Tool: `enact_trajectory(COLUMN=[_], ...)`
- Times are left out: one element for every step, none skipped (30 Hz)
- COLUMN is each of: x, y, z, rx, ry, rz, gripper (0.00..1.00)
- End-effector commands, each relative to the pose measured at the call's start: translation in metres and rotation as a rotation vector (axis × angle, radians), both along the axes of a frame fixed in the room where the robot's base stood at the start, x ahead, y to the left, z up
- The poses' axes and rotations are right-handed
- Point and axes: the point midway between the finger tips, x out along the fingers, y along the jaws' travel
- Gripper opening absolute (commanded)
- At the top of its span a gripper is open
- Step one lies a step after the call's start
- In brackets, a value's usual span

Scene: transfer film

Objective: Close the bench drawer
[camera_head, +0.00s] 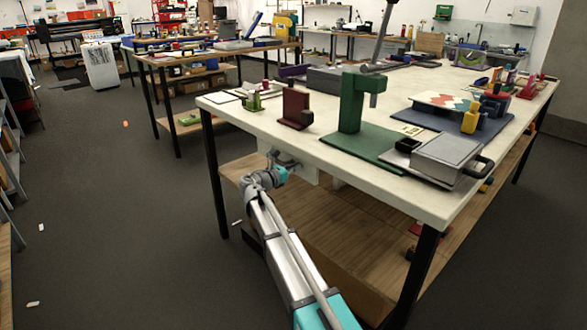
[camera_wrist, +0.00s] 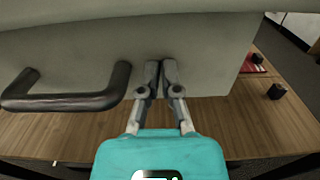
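The bench drawer's pale grey front (camera_wrist: 195,62) fills the upper part of the wrist view. Its dark bar handle (camera_wrist: 75,95) is at the left. My gripper (camera_wrist: 161,72) has its two fingertips together, with nothing visible between them. They are right of the handle, at or very near the drawer front; contact cannot be told. In the head view my gripper (camera_head: 284,160) is under the near edge of the bench top (camera_head: 300,140), at the drawer (camera_head: 306,172). My arm hides part of the drawer, and how far it stands out is unclear.
A wooden lower shelf (camera_head: 330,225) runs under the bench. A green press (camera_head: 352,110), a dark red block (camera_head: 297,108) and a grey box with a handle (camera_head: 447,155) stand on top near the edge. The floor (camera_head: 110,200) to the left is mostly clear.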

Motion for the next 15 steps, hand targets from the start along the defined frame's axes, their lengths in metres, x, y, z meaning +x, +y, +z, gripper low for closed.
enact_trajectory(x=[0.000, -0.001, -0.004, -0.006, -0.008, -0.011, -0.014, -0.016, -0.020, -0.024, -0.028, -0.033, -0.037, -0.040, -0.044], y=[0.003, 0.005, 0.008, 0.011, 0.013, 0.017, 0.020, 0.023, 0.028, 0.032, 0.036, 0.042, 0.046, 0.050, 0.056], z=[0.001, 0.001, 0.001, 0.001, 0.001, 0.000, 0.000, 0.000, 0.000, 0.000, 0.000, 0.000, 0.000, 0.000, 0.000], rx=[-0.003, -0.002, -0.002, -0.001, -0.001, -0.001, 0.000, 0.001, 0.001, 0.001, 0.001, 0.001, 0.001, 0.001, 0.002], ry=[-0.001, -0.001, -0.001, -0.001, -0.001, -0.001, 0.000, -0.001, -0.001, 0.000, 0.000, 0.000, 0.000, 0.000, 0.001], rz=[0.001, 0.001, 0.001, 0.001, 0.000, 0.000, -0.001, -0.002, -0.002, -0.001, -0.001, -0.001, -0.002, -0.001, -0.001], gripper=[0.00, 0.00, 0.00, 0.00, 0.00, 0.00, 0.00, 0.00, 0.00, 0.00, 0.00, 0.00, 0.00, 0.00, 0.00])
